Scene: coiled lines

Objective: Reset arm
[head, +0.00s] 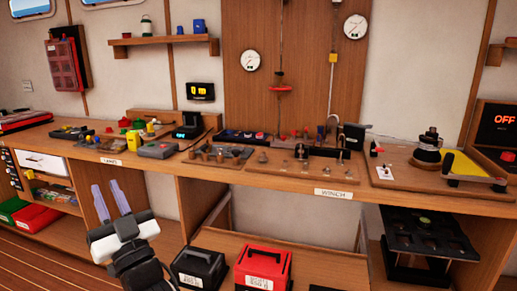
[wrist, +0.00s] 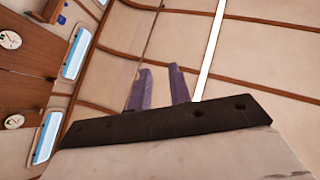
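My gripper (head: 111,200) shows in the head view at the lower left, in front of the bench. Its two purple fingers point up and stand apart, with nothing between them. In the wrist view my gripper (wrist: 159,88) also shows its two fingers apart and empty, with the wall panels and ceiling strip behind them. The gripper is apart from the bench and touches nothing that I can see.
A long wooden bench (head: 270,176) crosses the view, crowded with small parts and devices. A winch (head: 428,147) stands at its right. Below are a black case (head: 198,268), a red case (head: 262,268) and a black rack (head: 425,232). A wooden shelf (head: 163,40) hangs above.

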